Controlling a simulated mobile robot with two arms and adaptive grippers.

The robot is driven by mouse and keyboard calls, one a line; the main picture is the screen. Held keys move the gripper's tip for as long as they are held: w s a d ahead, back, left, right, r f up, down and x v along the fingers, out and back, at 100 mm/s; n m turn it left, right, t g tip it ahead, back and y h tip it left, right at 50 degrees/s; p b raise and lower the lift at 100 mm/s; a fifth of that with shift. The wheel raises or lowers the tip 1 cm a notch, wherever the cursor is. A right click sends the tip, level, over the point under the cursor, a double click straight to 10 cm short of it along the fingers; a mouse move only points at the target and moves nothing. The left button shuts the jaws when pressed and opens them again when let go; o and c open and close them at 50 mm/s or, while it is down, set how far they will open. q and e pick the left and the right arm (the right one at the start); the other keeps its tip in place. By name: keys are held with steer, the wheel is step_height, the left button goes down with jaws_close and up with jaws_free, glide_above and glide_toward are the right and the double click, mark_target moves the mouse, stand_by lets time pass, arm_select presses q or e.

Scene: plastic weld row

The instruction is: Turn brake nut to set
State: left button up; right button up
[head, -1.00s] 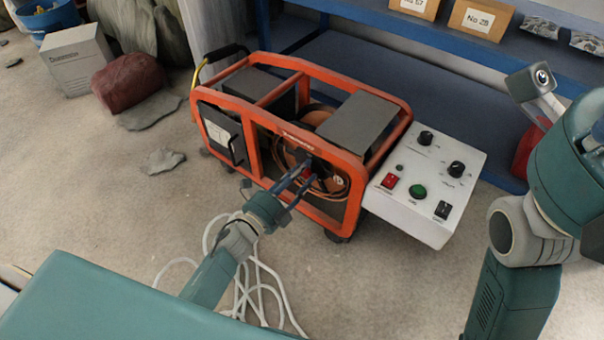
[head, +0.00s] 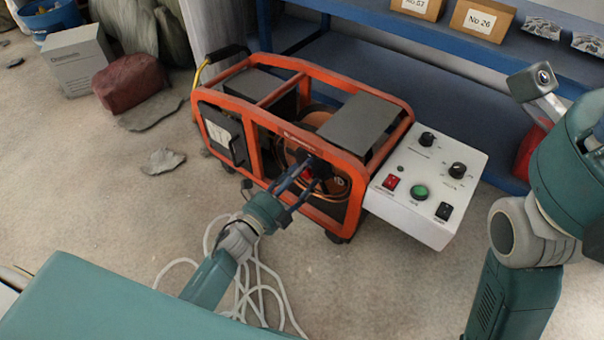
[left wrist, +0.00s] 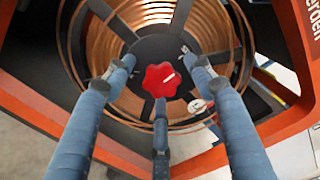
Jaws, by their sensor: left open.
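The brake nut is a red lobed knob (left wrist: 161,80) with a white mark, at the centre of a black hub inside a coil of copper-coloured wire (left wrist: 110,45). The spool sits in an orange-framed machine (head: 270,185). My left gripper (head: 314,172) reaches in through the near side of the frame. In the left wrist view its three fingers (left wrist: 159,78) are spread around the knob, with visible gaps at both sides. The lower fingertip is close below the knob; whether it touches, I cannot tell. My right arm stands at the right of the head view, its gripper not visible.
A white control box (head: 420,185) with knobs and switches juts from the machine's right. White cable (head: 262,290) lies on the floor below my left arm. A blue shelf (head: 440,100) with boxes stands behind.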

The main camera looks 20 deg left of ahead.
arm_select(q)
steer(key=v, duration=1.2)
